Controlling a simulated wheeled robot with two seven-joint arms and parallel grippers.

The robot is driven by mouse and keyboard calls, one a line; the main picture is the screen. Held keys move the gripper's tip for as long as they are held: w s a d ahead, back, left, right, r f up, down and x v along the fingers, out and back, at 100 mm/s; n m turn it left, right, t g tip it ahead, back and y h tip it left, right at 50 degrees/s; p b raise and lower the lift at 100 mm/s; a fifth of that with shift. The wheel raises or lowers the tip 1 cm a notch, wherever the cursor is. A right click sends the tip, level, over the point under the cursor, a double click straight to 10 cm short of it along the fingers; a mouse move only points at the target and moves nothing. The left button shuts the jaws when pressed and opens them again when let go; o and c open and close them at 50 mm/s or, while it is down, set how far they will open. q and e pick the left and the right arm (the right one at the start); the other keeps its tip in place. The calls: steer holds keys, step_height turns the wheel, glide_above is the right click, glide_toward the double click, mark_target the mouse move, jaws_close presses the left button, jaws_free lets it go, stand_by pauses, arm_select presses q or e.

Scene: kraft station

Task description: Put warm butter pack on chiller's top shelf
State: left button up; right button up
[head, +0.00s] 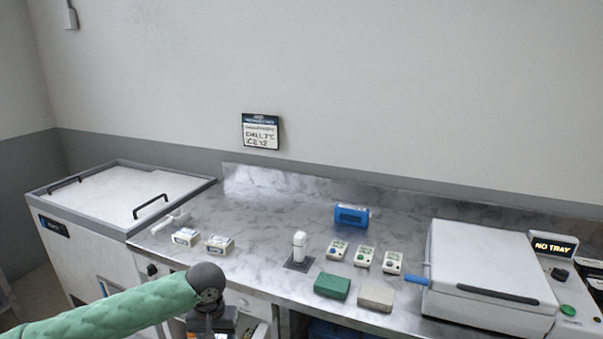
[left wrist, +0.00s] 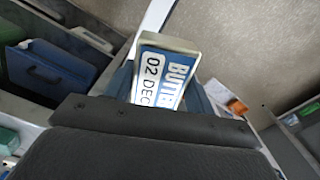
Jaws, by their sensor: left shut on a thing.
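My left gripper (left wrist: 165,85) is shut on a butter pack (left wrist: 166,70), a white block with a blue face reading "BUTTE" and "02 DEC". The pack stands up between the two blue fingers in the left wrist view. In the head view my left arm reaches in low from the left, with its wrist in front of the counter front; the fingers and the held pack cannot be made out there. Two similar small packs (head: 186,237) (head: 219,245) lie on the counter's left part. An under-counter unit (head: 256,303) is partly hidden by my wrist; its shelves cannot be made out. My right gripper is out of view.
The steel counter (head: 270,215) holds a white upright object (head: 299,245), a blue device (head: 351,215), several small meters (head: 364,256), a green block (head: 332,286) and a beige block (head: 376,296). A chest (head: 110,190) stands left, a lidded machine (head: 490,270) right. The left wrist view shows a blue bin (left wrist: 50,68).

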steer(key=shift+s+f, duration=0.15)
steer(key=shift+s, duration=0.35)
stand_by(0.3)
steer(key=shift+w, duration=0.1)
